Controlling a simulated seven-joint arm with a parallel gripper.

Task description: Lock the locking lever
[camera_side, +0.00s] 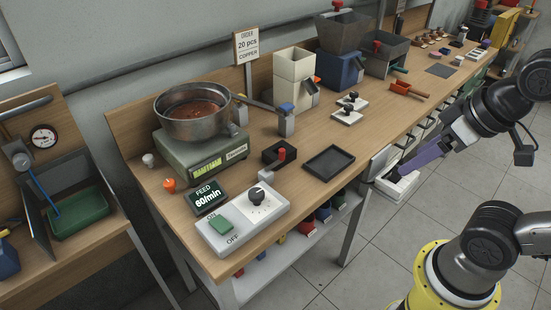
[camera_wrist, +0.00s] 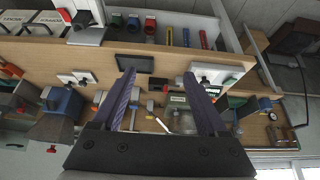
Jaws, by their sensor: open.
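A black block with a short red-tipped lever (camera_side: 281,155) stands on the bench between the control box and the black tray. It looks like the locking lever, but no label confirms this. The red part points roughly upward. In the wrist view the block is small and I cannot make out its lever position. My gripper (camera_side: 396,173) is at the right, beyond the bench's front edge and well apart from the lever. Its two long purple fingers are spread wide in the wrist view (camera_wrist: 160,76), with nothing held between them.
The control box (camera_side: 242,218) and the black tray (camera_side: 329,161) flank the block. The metal bowl (camera_side: 193,112), its chute and a blue-capped post (camera_side: 286,119) stand behind. Hoppers (camera_side: 340,50) stand farther along.

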